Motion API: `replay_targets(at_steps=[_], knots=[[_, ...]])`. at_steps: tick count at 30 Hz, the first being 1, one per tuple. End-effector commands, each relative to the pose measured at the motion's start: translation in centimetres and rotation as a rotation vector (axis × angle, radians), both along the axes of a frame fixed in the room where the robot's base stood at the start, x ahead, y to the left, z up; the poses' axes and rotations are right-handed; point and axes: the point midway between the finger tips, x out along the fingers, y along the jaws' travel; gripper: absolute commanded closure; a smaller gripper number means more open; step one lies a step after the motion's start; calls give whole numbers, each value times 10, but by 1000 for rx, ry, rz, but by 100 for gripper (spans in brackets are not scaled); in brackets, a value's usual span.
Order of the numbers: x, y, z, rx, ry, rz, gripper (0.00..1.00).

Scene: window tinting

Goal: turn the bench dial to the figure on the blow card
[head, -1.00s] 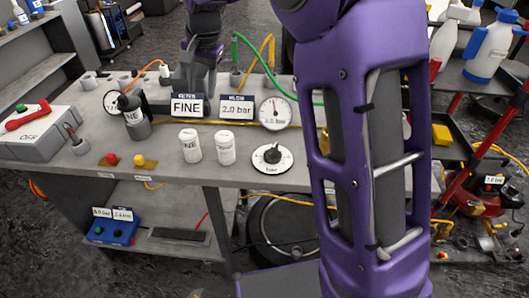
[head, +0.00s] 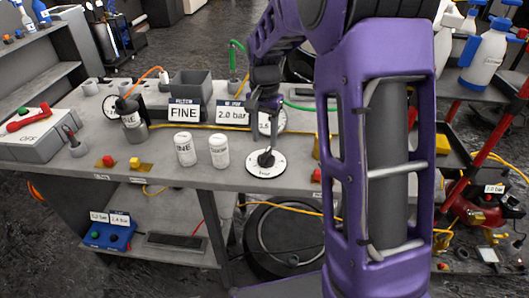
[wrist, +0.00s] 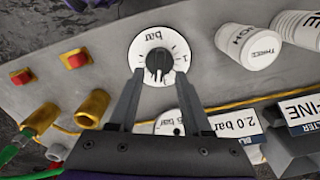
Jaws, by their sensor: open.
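The bench dial is a white disc (head: 265,169) with a black knob (wrist: 158,65), near the bench's front edge. In the wrist view its face shows "bar" and a few figures, too small to read surely. The blow card (head: 232,115) stands behind it, reading 2.0 bar; it also shows upside down in the wrist view (wrist: 234,125). My gripper (head: 264,125) is above the dial, pointing down. In the wrist view its open fingers (wrist: 159,76) reach to either side of the knob's near end, with gaps visible; I cannot tell the height left.
A round gauge (head: 277,121) stands behind my gripper, partly hidden. Two white cans (head: 184,150) (head: 219,151) stand left of the dial. A FINE card (head: 184,113) fronts a grey bin (head: 192,87). A red button (head: 316,176) lies right of the dial.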

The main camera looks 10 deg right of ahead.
Motion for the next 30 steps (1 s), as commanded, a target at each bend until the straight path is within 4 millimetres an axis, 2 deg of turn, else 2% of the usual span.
replay_targets(at_steps=[3, 9, 21, 27, 29, 30], knots=[[-1, 0, -25, 0, 4, 0, 51], [0, 0, -49, 1, 1, 0, 51], [0, 0, -55, 1, -2, 0, 51], [0, 0, -55, 0, -1, 0, 87], [0, 0, -55, 1, -2, 0, 98], [0, 0, -55, 1, -2, 0, 100]])
